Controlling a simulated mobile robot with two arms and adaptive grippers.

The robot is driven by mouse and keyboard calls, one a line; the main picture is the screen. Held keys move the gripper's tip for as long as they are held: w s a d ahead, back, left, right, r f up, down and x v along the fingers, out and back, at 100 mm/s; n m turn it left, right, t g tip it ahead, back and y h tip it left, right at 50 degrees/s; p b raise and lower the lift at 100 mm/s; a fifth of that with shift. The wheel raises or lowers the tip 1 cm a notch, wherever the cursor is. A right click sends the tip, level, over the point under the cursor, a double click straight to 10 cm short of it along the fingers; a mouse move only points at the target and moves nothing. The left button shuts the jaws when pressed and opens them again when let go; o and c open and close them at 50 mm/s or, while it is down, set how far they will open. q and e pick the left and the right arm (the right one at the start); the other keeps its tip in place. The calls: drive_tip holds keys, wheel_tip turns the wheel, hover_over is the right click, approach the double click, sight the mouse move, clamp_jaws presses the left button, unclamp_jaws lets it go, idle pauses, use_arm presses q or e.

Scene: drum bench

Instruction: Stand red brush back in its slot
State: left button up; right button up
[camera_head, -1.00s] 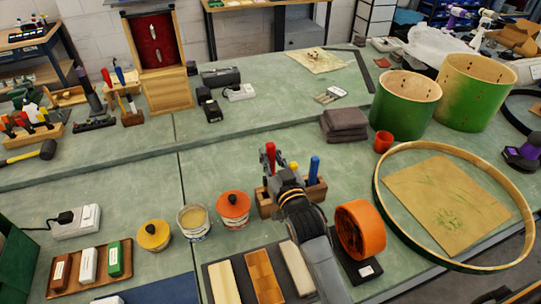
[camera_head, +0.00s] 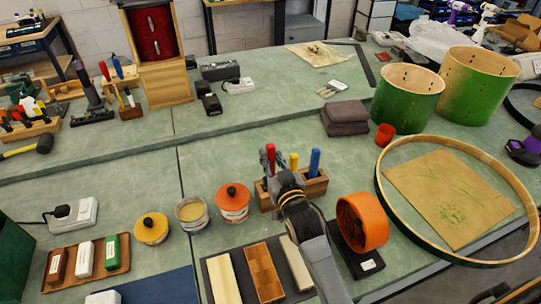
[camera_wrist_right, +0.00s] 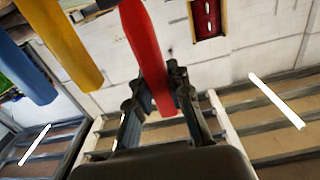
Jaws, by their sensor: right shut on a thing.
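The red brush (camera_head: 270,154) is upright in my right gripper (camera_head: 271,165), at the left end of the wooden brush holder (camera_head: 316,188). Its lower end is hidden by the gripper and arm, so I cannot tell how far it is in its slot. The yellow brush (camera_head: 294,161) and the blue brush (camera_head: 315,161) stand upright in the holder to its right. In the right wrist view, my right gripper (camera_wrist_right: 158,100) is shut on the red handle (camera_wrist_right: 146,50), with yellow (camera_wrist_right: 65,45) and blue (camera_wrist_right: 22,65) handles to the left. My left gripper is not in view.
An orange-lidded jar (camera_head: 233,203) stands left of the holder. An orange ring-shaped roll (camera_head: 362,222) stands on a dark base to the right. Wood strips (camera_head: 262,272) lie in front on a dark mat. A large drum hoop (camera_head: 385,196) lies further right.

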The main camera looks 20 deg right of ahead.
drive_tip(key=shift+f+b, duration=1.65)
drive_tip(key=shift+f, duration=1.1)
drive_tip(key=o, duration=0.9)
drive_tip(key=shift+c, duration=0.2)
drive_tip(key=shift+s, duration=0.1)
drive_tip(key=s, duration=1.1)
drive_tip(key=shift+s+d, duration=0.2)
drive_tip(key=shift+s, duration=0.2)
